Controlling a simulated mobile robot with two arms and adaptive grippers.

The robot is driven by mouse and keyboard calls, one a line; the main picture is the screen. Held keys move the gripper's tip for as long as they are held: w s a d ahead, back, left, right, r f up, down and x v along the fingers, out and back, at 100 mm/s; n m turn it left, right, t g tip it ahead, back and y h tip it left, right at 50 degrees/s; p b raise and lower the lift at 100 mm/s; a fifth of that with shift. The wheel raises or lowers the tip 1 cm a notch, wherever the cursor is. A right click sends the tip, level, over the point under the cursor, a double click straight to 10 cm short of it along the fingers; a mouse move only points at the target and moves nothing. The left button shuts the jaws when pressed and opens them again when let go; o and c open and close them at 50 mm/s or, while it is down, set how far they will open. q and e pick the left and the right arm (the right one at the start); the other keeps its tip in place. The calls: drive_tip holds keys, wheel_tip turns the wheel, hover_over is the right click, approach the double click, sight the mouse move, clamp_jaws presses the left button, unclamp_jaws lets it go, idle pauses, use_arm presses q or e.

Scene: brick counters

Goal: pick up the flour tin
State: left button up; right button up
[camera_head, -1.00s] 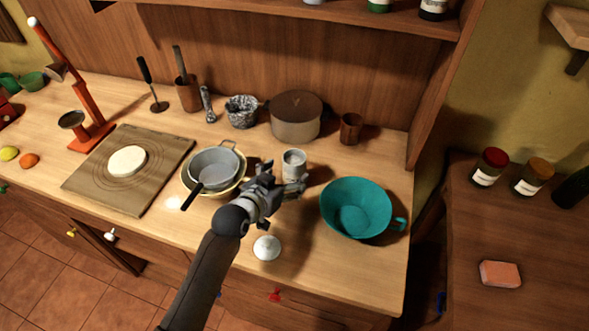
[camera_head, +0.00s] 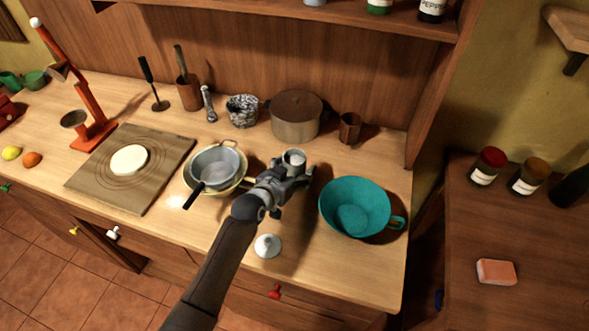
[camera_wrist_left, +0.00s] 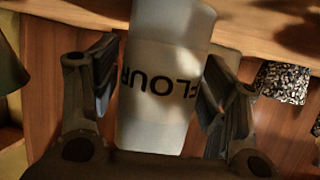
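The flour tin (camera_head: 294,157) is a pale cylinder on the wooden counter, between the pot and the teal bowl. In the left wrist view the tin (camera_wrist_left: 165,75) fills the middle, with the word FLOUR upside down. My left gripper (camera_head: 287,174) is at the tin's near side and hides its lower part in the head view. In the left wrist view my left gripper (camera_wrist_left: 161,78) has one finger on each side of the tin. The fingers look open, with a narrow gap at the left; contact at the right cannot be told. My right gripper is not in view.
A teal bowl (camera_head: 340,213) stands close on the right. A grey sieve (camera_head: 212,165) in a yellowish bowl is close on the left. A lidded pot (camera_head: 296,122) and a brown cup (camera_head: 350,128) stand behind. A small white round object (camera_head: 267,246) lies in front.

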sight(287, 161)
use_arm(q)
drive_tip(key=shift+r, duration=0.1)
drive_tip(key=c, duration=0.9)
drive_tip(key=shift+r, duration=0.1)
drive_tip(key=shift+r+b, duration=0.35)
drive_tip(key=shift+r, duration=0.25)
drive_tip(key=s+r, duration=0.1)
drive_tip(key=r, duration=0.1)
drive_tip(key=s+a+r, duration=0.1)
drive_tip(key=s+r, duration=0.1)
drive_tip(key=r, duration=0.1)
drive_tip(key=s+r+b, duration=0.1)
drive_tip(key=r, duration=0.1)
drive_tip(key=shift+s+a+r, duration=0.25)
drive_tip(key=shift+s+a, duration=0.05)
drive_tip(key=shift+a, duration=0.1)
drive_tip(key=d+b+v, duration=0.1)
drive_tip(key=v, duration=0.8)
drive_tip(key=shift+s+r+b, duration=0.3)
drive_tip(key=shift+s, duration=0.25)
